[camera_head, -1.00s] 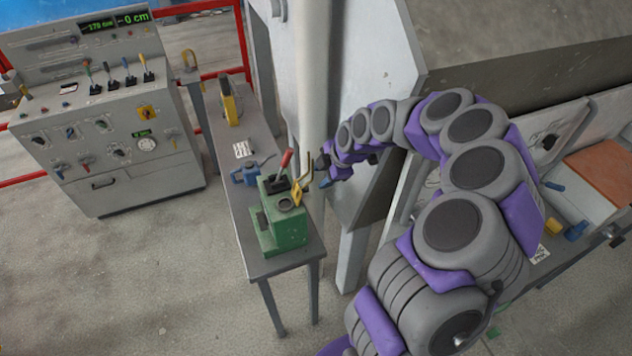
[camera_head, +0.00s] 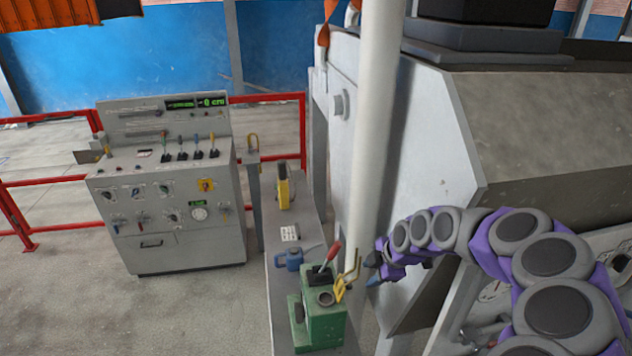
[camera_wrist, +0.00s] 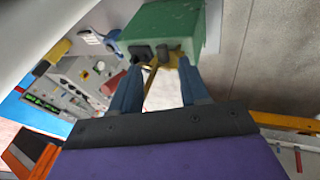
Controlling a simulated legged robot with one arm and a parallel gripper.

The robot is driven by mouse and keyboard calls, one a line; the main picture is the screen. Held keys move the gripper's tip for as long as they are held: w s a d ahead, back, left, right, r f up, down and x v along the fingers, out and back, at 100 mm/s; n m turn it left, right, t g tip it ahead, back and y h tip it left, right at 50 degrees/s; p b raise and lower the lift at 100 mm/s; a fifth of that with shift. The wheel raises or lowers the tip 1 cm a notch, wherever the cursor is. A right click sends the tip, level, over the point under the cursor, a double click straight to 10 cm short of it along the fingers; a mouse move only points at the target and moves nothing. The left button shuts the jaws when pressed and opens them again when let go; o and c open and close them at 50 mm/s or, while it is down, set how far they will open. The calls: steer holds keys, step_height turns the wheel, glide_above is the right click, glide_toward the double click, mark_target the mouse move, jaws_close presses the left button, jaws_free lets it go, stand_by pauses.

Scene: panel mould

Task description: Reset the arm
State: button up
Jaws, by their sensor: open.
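My arm's purple and grey links enter from the lower right and bend over to the left. My gripper (camera_head: 372,270) is at the arm's left end, just right of the green machine (camera_head: 325,318) and its yellow handle (camera_head: 345,280). In the wrist view my gripper (camera_wrist: 158,82) shows two blue fingers apart, with nothing held between them. The green machine (camera_wrist: 160,32) and part of the yellow handle show beyond the fingertips. I cannot tell whether a finger touches the handle.
A white pole (camera_head: 374,130) and a large grey hopper (camera_head: 425,135) stand close behind my gripper. A control console (camera_head: 180,225) stands left, with open floor before it.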

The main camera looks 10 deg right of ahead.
steer(key=s+a+r+m+g+b, duration=0.1)
steer(key=s+a+m+g+b, duration=0.2)
steer(key=s+a+m+b, duration=0.7)
steer(key=s+a+f+m+g+h+b, duration=0.1)
steer(key=s+f+m+b, duration=0.2)
steer(key=s, duration=1)
steer(key=s+a+f+m+g+h+b, duration=0.1)
steer(key=s+f+m+g+h+b, duration=0.1)
steer(key=s, duration=1.2)
step_height(320, 180, down, 2)
steer(key=shift+s+f+m+b, duration=0.3)
steer(key=shift+m+b, duration=0.5)
steer(key=shift+m, duration=0.4)
